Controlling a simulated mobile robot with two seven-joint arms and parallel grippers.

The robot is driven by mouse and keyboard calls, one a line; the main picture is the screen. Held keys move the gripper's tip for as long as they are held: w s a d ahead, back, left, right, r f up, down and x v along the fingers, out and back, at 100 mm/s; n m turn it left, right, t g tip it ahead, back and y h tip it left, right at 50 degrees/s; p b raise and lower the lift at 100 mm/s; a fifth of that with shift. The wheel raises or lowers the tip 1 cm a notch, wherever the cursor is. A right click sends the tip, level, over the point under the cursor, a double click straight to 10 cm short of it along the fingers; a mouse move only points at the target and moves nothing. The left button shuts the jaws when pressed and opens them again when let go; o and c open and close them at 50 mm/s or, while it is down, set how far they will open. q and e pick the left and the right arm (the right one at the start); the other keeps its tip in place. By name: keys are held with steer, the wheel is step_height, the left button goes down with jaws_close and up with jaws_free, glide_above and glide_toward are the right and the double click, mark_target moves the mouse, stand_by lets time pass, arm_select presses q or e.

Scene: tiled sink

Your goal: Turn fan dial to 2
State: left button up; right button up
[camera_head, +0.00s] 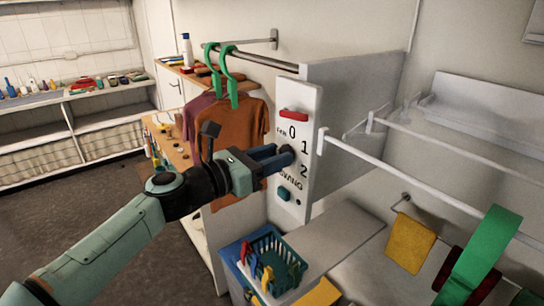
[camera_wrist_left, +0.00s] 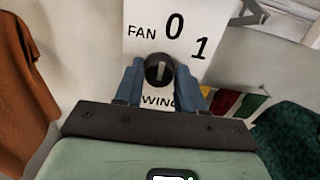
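The white panel (camera_head: 294,200) carries the word FAN and the numbers 0, 1 and 2. The black fan dial (camera_head: 287,149) sits left of the numbers, partly hidden by my left gripper (camera_head: 280,158). In the left wrist view, the dial (camera_wrist_left: 160,71) lies between the two blue fingertips of my left gripper (camera_wrist_left: 160,72). A pale mark on its face runs nearly upright in that picture. The fingers are very close to the dial's sides; I cannot tell whether they touch it. The 2 is hidden in the wrist view. My right gripper is not in view.
A red bar (camera_head: 294,115) is above the dial and a teal knob (camera_head: 284,193) below it. Shirts (camera_head: 236,125) on green hangers hang left of the panel. White rails (camera_head: 400,180) extend to the right. A teal basket (camera_head: 277,255) stands below.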

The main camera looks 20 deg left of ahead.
arm_select(q)
steer(key=c, duration=0.5)
steer(key=shift+o, duration=0.2)
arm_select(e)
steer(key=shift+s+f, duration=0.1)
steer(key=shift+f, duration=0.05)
arm_select(q)
steer(key=shift+s+d+f+m+b, duration=0.15)
steer(key=shift+m+b, duration=2.5)
steer(key=shift+m, duration=3.3)
steer(key=shift+w+a+f+m+b, duration=0.15)
steer(key=shift+m+b, duration=2.5)
steer(key=shift+m, duration=3.3)
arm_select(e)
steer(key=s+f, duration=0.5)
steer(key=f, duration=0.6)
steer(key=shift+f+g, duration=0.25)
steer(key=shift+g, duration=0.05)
arm_select(q)
steer(key=shift+s+d, duration=0.1)
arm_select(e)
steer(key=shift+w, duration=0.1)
